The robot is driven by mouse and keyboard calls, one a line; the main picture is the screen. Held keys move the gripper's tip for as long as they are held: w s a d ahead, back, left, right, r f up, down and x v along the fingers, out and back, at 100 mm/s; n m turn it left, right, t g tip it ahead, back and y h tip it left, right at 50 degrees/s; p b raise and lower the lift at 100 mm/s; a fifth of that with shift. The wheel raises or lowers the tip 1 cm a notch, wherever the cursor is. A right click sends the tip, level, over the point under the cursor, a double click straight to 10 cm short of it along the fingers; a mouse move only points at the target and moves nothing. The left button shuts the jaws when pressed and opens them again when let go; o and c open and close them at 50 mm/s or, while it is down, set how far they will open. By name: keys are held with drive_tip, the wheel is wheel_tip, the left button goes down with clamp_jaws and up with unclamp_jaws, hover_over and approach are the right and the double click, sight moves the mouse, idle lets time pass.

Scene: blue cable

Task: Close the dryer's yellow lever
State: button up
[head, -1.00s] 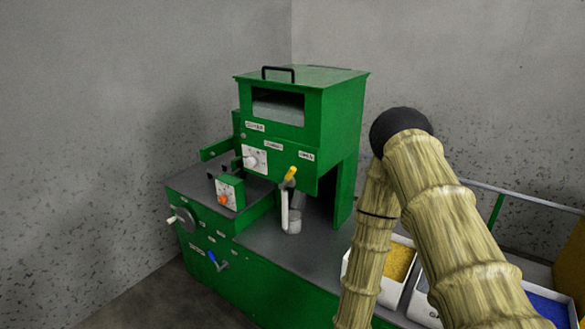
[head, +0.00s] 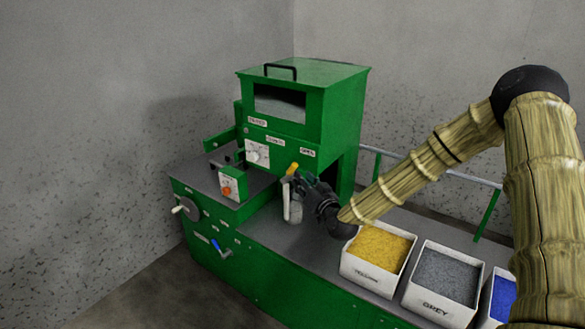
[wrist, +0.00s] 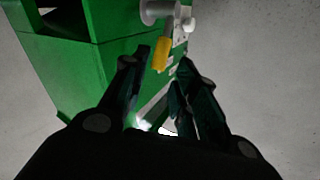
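The green dryer (head: 340,115) stands on a green machine bench. Its yellow lever (head: 292,168) sticks out of the front, low on the right, above a grey spout (head: 292,205). The lever also shows in the wrist view (wrist: 161,54), pointing toward my gripper. My gripper (head: 303,178) is right beside the lever in the head view. In the wrist view my gripper (wrist: 160,70) has its fingers spread apart, with the lever's tip near or between the fingertips. Nothing is held. Whether a finger touches the lever cannot be told.
Bins of yellow (head: 378,245), grey (head: 447,278) and blue granules (head: 503,298) stand on the bench at the right. A control box with an orange knob (head: 227,190), a blue lever (head: 222,250) and a hand crank (head: 184,208) are at the left.

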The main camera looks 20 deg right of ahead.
sight(294, 170)
drive_tip(key=w, duration=0.3)
drive_tip(key=w+p, duration=0.1)
drive_tip(key=w, duration=0.1)
drive_tip(key=w+a+p, duration=0.1)
drive_tip(key=w, duration=0.2)
drive_tip(key=shift+w+a, duration=0.1)
drive_tip(key=shift+w, duration=0.2)
drive_tip(key=shift+c, duration=0.4)
clamp_jaws()
